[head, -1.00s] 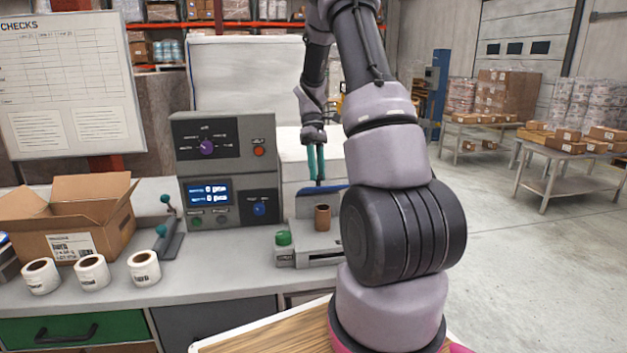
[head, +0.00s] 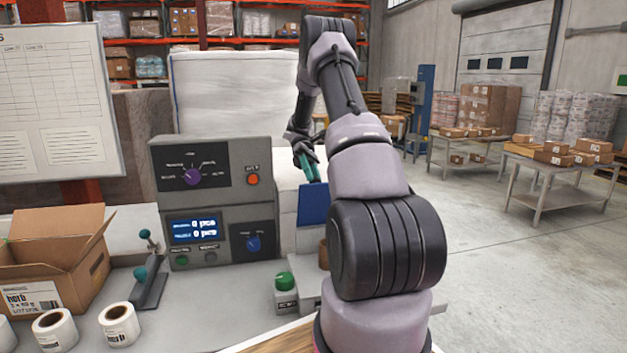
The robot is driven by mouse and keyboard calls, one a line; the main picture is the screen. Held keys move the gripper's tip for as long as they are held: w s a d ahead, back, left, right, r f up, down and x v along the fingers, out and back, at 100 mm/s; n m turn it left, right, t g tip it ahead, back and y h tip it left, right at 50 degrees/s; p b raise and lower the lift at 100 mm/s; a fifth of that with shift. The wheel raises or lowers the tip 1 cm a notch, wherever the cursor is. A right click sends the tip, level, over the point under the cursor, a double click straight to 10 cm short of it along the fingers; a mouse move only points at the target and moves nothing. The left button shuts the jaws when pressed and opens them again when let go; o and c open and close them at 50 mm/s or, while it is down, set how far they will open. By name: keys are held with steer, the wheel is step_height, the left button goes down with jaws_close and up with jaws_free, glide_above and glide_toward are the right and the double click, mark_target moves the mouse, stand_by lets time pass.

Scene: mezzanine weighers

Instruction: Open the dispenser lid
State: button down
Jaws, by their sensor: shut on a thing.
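The dispenser lid (head: 313,204) is a blue panel that shows steeply raised, its face toward me, right of the grey control unit. My gripper (head: 311,178), with teal fingers, is at the lid's upper edge and shut on it. The dispenser's pale body (head: 286,212) shows partly behind and left of the lid. My arm hides its right side and most of what lies below the lid.
The grey control unit (head: 216,200) stands close left of the lid. A green button (head: 284,279) and a brown cup (head: 323,255) are below it. An open carton (head: 50,262), teal-knobbed lever (head: 150,278) and label rolls (head: 119,324) occupy the bench's left.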

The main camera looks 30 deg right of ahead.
steer(key=shift+w, duration=0.25)
stand_by(0.3)
steer(key=c, duration=0.5)
jaws_free()
steer(key=shift+s, duration=0.1)
